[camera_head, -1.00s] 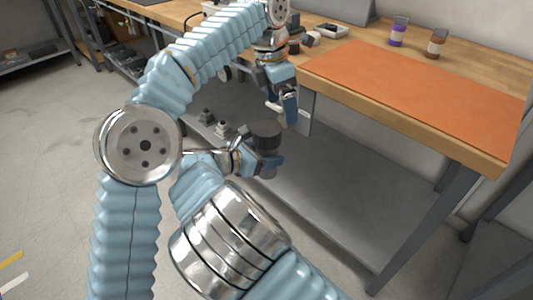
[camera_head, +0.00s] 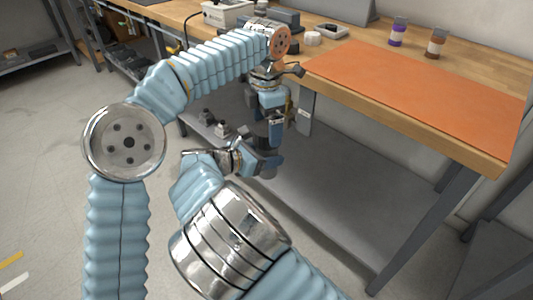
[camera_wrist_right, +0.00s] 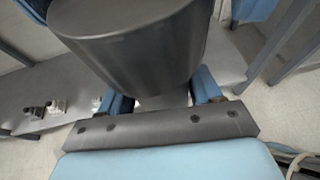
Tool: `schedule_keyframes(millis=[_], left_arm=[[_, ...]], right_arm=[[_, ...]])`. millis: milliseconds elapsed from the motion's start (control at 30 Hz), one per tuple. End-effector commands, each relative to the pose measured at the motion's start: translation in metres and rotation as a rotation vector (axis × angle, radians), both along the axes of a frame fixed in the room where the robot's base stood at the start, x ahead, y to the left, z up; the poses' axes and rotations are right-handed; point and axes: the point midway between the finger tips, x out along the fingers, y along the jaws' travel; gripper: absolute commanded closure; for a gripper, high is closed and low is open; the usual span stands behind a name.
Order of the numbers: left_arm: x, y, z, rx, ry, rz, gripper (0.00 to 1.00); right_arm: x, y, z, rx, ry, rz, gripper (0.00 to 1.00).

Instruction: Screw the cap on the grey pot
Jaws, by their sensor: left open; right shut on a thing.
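The grey pot (camera_wrist_right: 135,50) is a dark cylinder in the right wrist view, its flat face towards the top of the picture. My right gripper (camera_wrist_right: 165,100) is shut on it, a blue finger on each side. In the head view my right gripper (camera_head: 268,163) holds the pot (camera_head: 260,143) in front of the workbench, partly hidden by my left gripper. My left gripper (camera_head: 275,128) is open, pointing down, close at the pot's upper end; I cannot tell whether it touches. I cannot make out a separate cap.
The workbench (camera_head: 480,140) has an orange mat (camera_head: 415,90), with a purple-banded jar (camera_head: 397,32) and a brown jar (camera_head: 437,43) behind it. Small grey fittings (camera_head: 221,130) stand on the lower shelf (camera_head: 330,195). A bench leg (camera_head: 305,115) is close to the grippers.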

Motion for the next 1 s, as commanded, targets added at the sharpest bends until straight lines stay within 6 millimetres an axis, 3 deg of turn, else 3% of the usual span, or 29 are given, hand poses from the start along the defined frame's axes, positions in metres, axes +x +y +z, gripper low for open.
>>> schedule_keyframes(millis=[200, 567, 933, 1000], left_arm=[[0.0, 0.0, -0.022, 0.0, 0.001, 0.0, 0.03], [0.0, 0.0, -0.026, -0.001, 0.0, 0.001, 0.03], [0.0, 0.0, -0.026, -0.001, 0.0, 0.001, 0.6], [0.0, 0.0, -0.026, 0.0, -0.001, -0.014, 0.6]], right_arm=[[0.0, 0.0, 0.001, 0.0, -0.001, 0.0, 1.0], [0.0, 0.0, 0.001, 0.0, -0.001, 0.0, 1.0], [0.0, 0.0, 0.001, 0.0, -0.001, 0.0, 1.0], [0.0, 0.0, 0.001, 0.0, -0.001, 0.0, 1.0]])
